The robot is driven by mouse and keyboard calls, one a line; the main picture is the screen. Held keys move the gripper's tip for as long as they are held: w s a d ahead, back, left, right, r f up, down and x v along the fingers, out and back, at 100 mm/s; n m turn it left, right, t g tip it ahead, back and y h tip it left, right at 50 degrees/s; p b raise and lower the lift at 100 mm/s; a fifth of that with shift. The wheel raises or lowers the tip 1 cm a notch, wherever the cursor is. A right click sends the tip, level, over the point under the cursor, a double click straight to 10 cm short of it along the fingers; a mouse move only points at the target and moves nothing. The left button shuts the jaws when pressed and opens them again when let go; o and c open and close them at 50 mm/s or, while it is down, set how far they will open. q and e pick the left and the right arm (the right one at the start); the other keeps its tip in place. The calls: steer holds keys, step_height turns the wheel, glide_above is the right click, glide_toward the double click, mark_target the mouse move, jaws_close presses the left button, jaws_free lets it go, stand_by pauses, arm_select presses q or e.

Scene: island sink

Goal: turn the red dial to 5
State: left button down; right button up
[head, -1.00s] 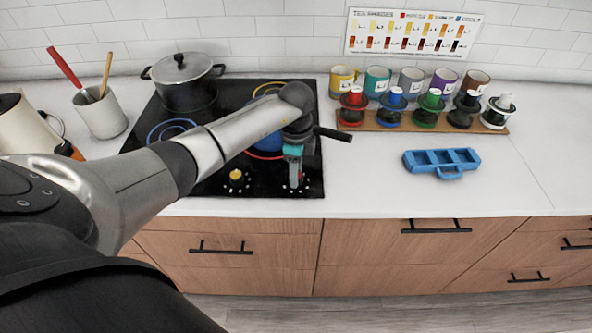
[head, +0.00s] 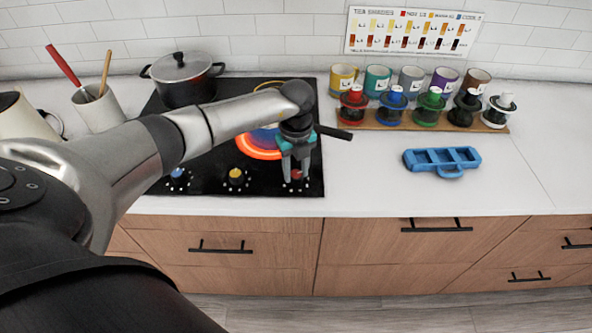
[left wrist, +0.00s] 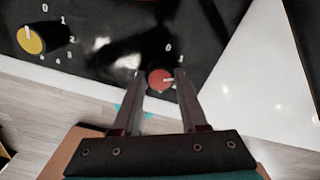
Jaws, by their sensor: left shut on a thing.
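The red dial (head: 296,174) is at the front right of the black cooktop (head: 210,183). My left gripper (head: 296,172) points down over it, with its fingers on either side of the dial. In the left wrist view the red dial (left wrist: 159,79) sits between the fingertips of the gripper (left wrist: 160,80). Its white pointer mark points to the right and slightly down in that view. The 0 and 1 marks show above it; other numbers are hidden by the fingers or too small to read. The burner ring (head: 257,152) behind it glows bright orange.
A blue pan (head: 264,138) with a black handle (head: 335,132) stands behind the gripper. The yellow dial (head: 236,176) and blue dial (head: 178,177) lie to the left. A dark pot (head: 184,80) stands at the back. The counter around the blue tray (head: 440,161) is mostly clear.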

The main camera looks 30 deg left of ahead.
arm_select(q)
steer(key=m, duration=0.3)
steer(key=shift+m+b, duration=0.4)
steer(key=m+b, duration=0.1)
steer(key=m, duration=0.2)
steer(key=shift+m, duration=0.3)
steer(key=m+b, duration=0.2)
steer(key=m, duration=0.4)
steer(key=m+b, duration=0.2)
steer(key=m, duration=0.4)
steer(key=shift+m, duration=0.4)
steer(key=m+b, duration=0.2)
steer(key=m, duration=0.4)
steer(key=shift+m, duration=0.3)
steer(key=shift+c, duration=2.2)
jaws_free()
